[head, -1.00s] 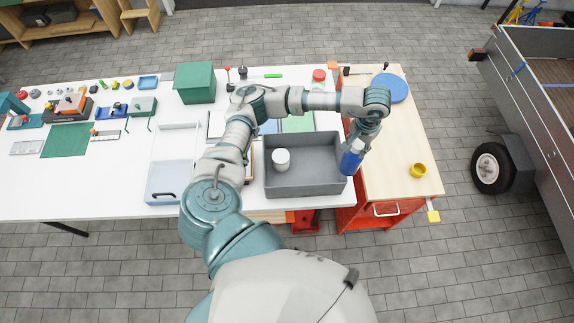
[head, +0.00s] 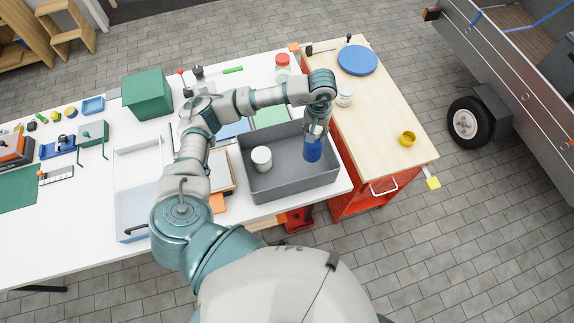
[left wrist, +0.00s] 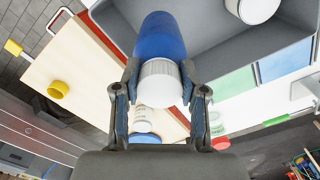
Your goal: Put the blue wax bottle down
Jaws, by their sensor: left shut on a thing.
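The blue wax bottle (head: 313,151) is upright, over the right end of the grey bin (head: 287,190) in the head view. Whether its base touches the bin floor I cannot tell. My left gripper (head: 316,128) is shut on its white cap. In the left wrist view the bottle's blue body (left wrist: 160,38) points away from my gripper (left wrist: 160,95), with the white cap (left wrist: 160,84) between the fingers. The bin's grey wall shows beside the bottle there. My right gripper is not in view.
A white container (head: 262,158) stands in the bin's left part. The wooden-topped red cart (head: 375,120) on the right holds a white jar (head: 345,95), a blue disc (head: 357,60) and a yellow cup (head: 407,138). A pale tray (head: 140,190) lies left of the bin.

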